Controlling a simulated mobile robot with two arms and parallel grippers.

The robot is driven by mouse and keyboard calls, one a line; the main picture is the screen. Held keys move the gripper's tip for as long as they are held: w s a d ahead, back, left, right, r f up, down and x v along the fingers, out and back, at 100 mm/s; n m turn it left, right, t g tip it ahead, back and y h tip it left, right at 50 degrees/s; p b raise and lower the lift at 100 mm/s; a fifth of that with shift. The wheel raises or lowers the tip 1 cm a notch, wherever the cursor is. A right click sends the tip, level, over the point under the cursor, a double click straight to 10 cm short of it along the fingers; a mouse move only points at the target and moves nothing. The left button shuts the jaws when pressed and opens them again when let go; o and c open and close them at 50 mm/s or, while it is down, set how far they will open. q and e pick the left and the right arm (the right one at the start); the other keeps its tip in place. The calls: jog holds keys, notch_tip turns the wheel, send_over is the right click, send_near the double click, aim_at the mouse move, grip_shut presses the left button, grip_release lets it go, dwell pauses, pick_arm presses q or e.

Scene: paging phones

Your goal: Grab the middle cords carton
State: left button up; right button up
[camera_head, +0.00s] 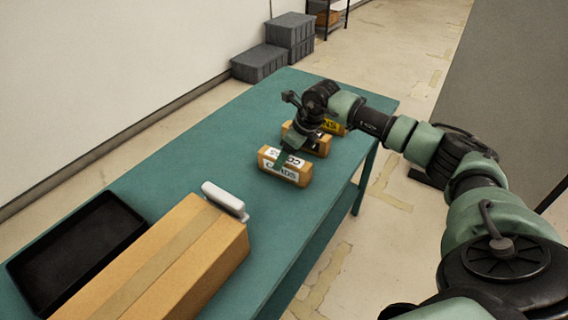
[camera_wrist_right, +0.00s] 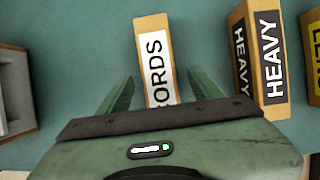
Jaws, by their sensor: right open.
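The cords carton (camera_head: 291,178) is a small tan box with white labels reading CORDS, on the teal table (camera_head: 335,92). In the right wrist view the cords carton (camera_wrist_right: 156,25) lies between the spread fingers of my right gripper (camera_wrist_right: 156,88). A gap shows on each side of it. In the head view my right gripper (camera_head: 287,152) is over this carton and hides part of its top. My left gripper is out of view.
A HEAVY carton (camera_wrist_right: 264,55) stands just right of the cords carton. Beyond it is a yellow-labelled carton (camera_head: 333,127). A long cardboard box (camera_head: 185,255), a white object (camera_head: 225,200) and a black tray (camera_head: 75,250) occupy the table's near end.

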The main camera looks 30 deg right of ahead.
jog(key=shift+x, duration=1)
jog(key=shift+r, duration=0.1)
grip_shut()
jog(key=shift+r, duration=0.15)
